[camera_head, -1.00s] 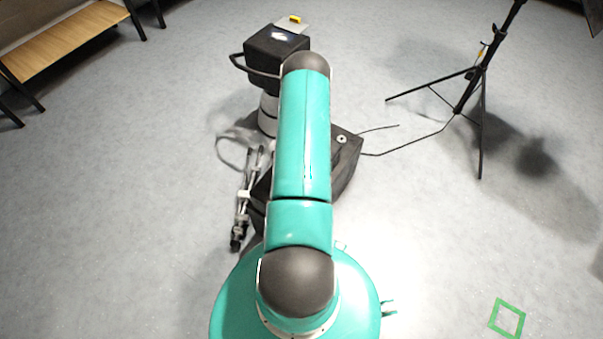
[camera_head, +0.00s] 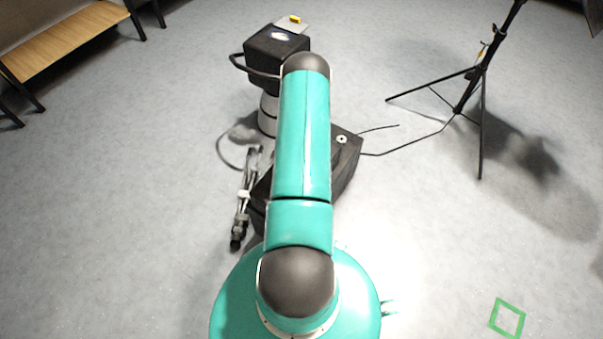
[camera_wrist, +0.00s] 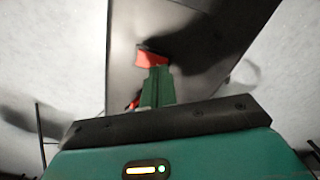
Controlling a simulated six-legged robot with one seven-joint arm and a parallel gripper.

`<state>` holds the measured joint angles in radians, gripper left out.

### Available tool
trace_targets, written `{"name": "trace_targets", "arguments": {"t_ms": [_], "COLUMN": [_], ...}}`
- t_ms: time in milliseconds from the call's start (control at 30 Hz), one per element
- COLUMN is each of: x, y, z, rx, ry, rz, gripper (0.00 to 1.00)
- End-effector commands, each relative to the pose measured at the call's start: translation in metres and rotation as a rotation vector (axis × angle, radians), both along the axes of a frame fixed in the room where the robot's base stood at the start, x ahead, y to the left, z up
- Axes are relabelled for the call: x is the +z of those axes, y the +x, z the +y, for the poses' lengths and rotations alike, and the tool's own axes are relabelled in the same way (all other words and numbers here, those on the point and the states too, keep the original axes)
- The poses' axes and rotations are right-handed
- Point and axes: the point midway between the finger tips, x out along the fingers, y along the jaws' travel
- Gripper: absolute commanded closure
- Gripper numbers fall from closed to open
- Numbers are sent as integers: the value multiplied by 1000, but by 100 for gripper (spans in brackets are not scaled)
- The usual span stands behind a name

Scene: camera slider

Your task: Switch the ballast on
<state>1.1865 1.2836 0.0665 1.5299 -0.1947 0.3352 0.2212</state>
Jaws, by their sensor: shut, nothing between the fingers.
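A dark box (camera_head: 347,160), which looks like the ballast, sits on the floor partly behind my arm in the head view. It has a small round fitting on top, and a black cable runs from it toward the light stand. In the wrist view, a dark grey panel (camera_wrist: 185,20) fills the upper middle, with a red switch-like part (camera_wrist: 152,58) near its centre. My gripper (camera_wrist: 157,80) is shut and empty, its green fingers right at the red part's lower edge. I cannot tell whether they touch. My gripper is hidden in the head view.
A black light stand (camera_head: 466,95) stands at the right with spread legs. A folded tripod-like item (camera_head: 242,205) lies left of my arm. A wooden bench (camera_head: 65,42) is at the upper left. Green tape (camera_head: 507,319) marks the floor at lower right. Open floor lies left and right.

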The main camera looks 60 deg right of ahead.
Motion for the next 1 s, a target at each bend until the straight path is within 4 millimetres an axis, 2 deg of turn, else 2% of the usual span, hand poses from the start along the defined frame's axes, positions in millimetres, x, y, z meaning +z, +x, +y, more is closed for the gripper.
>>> {"name": "trace_targets", "arguments": {"t_ms": [1000], "x": [-14], "y": [0], "z": [0], "rx": [0], "ry": [0], "rz": [0], "gripper": [100]}}
